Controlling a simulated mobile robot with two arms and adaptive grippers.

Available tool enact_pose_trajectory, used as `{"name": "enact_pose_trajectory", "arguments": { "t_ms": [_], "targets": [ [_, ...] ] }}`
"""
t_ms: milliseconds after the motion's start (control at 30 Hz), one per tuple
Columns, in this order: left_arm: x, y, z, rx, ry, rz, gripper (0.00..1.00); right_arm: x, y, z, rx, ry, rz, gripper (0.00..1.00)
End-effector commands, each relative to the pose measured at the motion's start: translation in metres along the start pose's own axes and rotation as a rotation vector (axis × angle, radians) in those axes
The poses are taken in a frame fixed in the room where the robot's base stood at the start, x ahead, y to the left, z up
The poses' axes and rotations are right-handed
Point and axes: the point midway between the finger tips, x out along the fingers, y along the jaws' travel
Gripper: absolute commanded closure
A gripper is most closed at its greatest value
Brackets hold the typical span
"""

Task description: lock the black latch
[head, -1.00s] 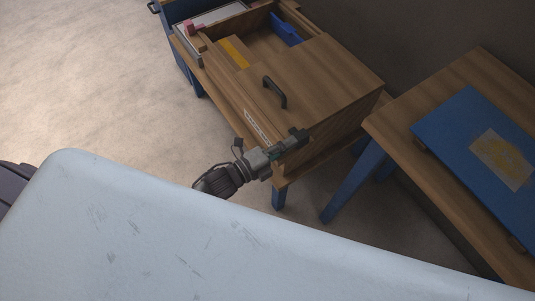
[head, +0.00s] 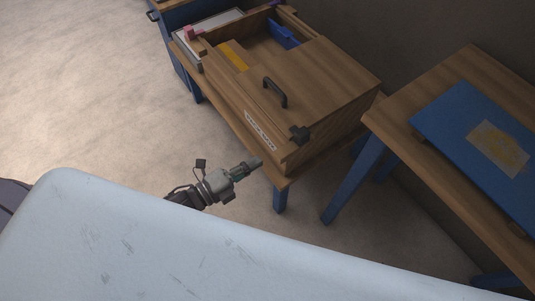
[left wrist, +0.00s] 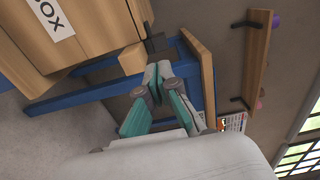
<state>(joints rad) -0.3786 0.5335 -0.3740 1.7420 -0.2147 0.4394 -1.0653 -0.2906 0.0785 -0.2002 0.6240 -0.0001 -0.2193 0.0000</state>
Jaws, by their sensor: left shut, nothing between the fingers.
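The black latch (head: 300,134) is on the near right corner of the wooden box (head: 335,85). A dark block that looks like the latch (left wrist: 156,43) shows in the left wrist view just beyond my fingertips. My left gripper (head: 258,162) is shut and empty, off the box's front and to the lower left of the latch. In the left wrist view its fingertips (left wrist: 158,70) are together, and a gap to the latch is hard to judge. The latch's exact lock position is too small to tell. My right gripper is not in view.
A black handle (head: 275,92) stands on the box lid. A blue item (head: 284,35) and a yellow item (head: 233,56) lie in the box's open part. A table with a blue board (head: 480,130) stands at the right. Floor (head: 100,100) is free at the left.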

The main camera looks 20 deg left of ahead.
Motion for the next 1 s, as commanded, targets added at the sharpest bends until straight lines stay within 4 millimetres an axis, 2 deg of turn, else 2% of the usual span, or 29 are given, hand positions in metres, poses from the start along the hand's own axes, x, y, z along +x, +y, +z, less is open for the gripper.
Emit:
{"name": "enact_pose_trajectory", "arguments": {
  "t_ms": [100, 200, 500, 833, 933, 1000],
  "targets": [
    [-0.014, 0.0, 0.0, -0.001, 0.0, 0.0, 1.0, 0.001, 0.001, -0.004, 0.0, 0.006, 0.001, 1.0],
    [-0.018, 0.0, 0.0, 0.0, 0.0, 0.0, 1.0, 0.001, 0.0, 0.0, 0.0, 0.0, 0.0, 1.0],
    [-0.019, 0.0, 0.0, 0.0, 0.0, -0.001, 1.0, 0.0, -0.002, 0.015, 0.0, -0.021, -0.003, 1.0],
    [-0.019, 0.001, 0.001, -0.004, -0.003, 0.003, 1.0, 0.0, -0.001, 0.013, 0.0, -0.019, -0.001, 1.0],
    [-0.022, 0.017, 0.009, -0.053, -0.04, 0.044, 1.0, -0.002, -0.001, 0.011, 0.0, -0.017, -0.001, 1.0],
    [-0.027, 0.043, 0.021, -0.138, -0.101, 0.106, 1.0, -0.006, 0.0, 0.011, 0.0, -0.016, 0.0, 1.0]
  ]
}}
